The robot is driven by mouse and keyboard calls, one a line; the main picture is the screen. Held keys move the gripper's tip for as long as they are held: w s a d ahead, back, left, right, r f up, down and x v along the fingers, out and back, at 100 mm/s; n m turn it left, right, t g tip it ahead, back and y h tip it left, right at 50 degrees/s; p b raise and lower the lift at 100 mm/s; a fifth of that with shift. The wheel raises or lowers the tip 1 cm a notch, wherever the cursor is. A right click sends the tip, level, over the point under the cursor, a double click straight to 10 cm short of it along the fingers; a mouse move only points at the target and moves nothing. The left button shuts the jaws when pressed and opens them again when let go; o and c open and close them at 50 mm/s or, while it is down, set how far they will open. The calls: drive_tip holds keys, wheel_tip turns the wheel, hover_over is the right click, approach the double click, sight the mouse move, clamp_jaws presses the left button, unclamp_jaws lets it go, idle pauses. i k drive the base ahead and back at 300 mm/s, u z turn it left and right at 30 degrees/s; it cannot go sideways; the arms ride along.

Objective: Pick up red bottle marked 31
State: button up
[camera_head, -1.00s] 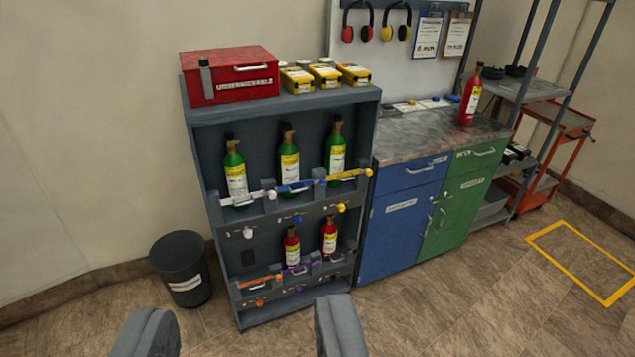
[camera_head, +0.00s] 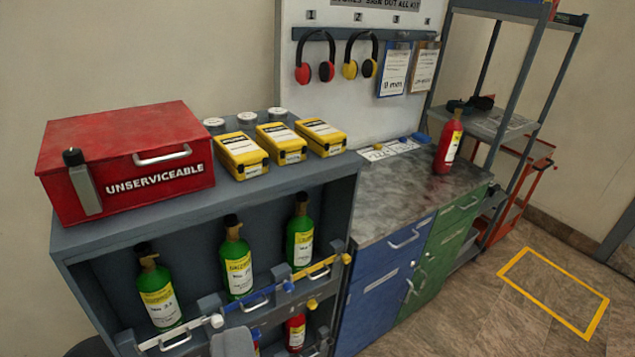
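A red bottle (camera_head: 446,148) with a dark cap and a white and yellow label stands upright on the grey worktop at right. Another red bottle (camera_head: 295,331) shows in the lower part of the grey rack, partly hidden, and a sliver of a third shows left of it. No number 31 can be read on any of them. One grey finger of my gripper (camera_head: 233,343) seems to show at the bottom edge, in front of the rack and well away from the worktop bottle. The other finger cannot be made out. Nothing is seen held.
The grey rack (camera_head: 205,203) holds several green bottles behind coloured latches. A red box (camera_head: 128,160) marked UNSERVICEABLE and yellow cases (camera_head: 281,143) sit on top. Blue and green cupboards (camera_head: 385,285) support the worktop. Metal shelving stands at right. Floor around the yellow outline (camera_head: 553,290) is clear.

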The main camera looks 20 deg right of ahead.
sight(452, 130)
drive_tip(key=u, duration=0.25)
drive_tip(key=i, duration=0.15)
drive_tip(key=z, duration=2.05)
drive_tip(key=i, duration=2.6)
drive_tip(key=u, duration=1.7)
